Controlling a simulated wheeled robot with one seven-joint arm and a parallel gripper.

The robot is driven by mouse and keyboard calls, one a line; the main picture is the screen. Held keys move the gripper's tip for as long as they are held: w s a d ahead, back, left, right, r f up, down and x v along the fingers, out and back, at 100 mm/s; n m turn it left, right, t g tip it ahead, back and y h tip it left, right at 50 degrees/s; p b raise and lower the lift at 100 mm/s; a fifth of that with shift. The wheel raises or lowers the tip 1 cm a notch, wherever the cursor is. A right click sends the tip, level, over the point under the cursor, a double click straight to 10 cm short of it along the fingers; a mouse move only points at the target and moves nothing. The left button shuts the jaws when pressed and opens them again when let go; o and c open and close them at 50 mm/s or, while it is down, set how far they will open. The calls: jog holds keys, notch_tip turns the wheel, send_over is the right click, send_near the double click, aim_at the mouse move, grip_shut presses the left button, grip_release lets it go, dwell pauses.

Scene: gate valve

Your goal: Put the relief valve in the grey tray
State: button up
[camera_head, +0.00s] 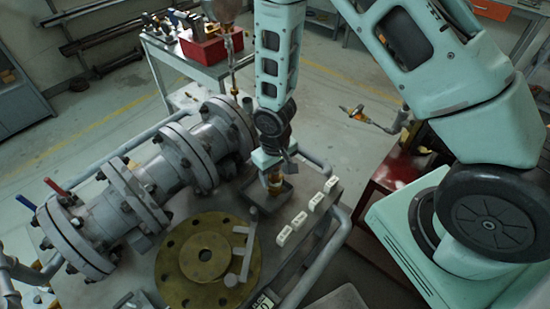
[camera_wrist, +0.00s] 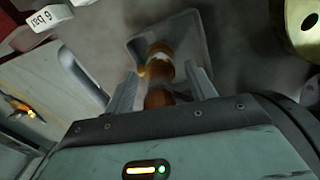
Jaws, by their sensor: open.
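The relief valve is a brass-coloured fitting (camera_wrist: 159,60) between my gripper's fingers in the wrist view. It also shows just below the gripper in the head view (camera_head: 275,183). The grey tray (camera_wrist: 201,45) lies behind and below the valve in the wrist view; in the head view the small tray (camera_head: 257,196) sits on the bench under my gripper (camera_head: 273,174). My gripper (camera_wrist: 161,72) is open, with a finger on either side of the valve. The valve's lower end appears inside the tray's outline; whether it touches the floor I cannot tell.
White label blocks (camera_head: 299,220) stand in a row right of the tray; one reads "6 bar" (camera_wrist: 45,17). A large flanged grey pipe valve (camera_head: 130,195) lies left. A round brass flange (camera_head: 205,255) lies in front. A tube rail (camera_head: 330,245) borders the bench at right.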

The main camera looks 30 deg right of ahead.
notch_tip(320, 180, up, 11)
jog(key=shift+r+b, duration=0.1)
jog(key=shift+b, duration=0.75)
jog(key=s+a+r+n, duration=0.2)
jog(key=s+a+r, duration=0.1)
jog(key=s+r, duration=0.4)
jog(key=s+a+r+n, duration=0.3)
jog(key=s+r, duration=0.4)
jog(key=s, duration=0.4)
jog(key=shift+s+a+y, duration=0.3)
jog(key=shift+a, duration=0.4)
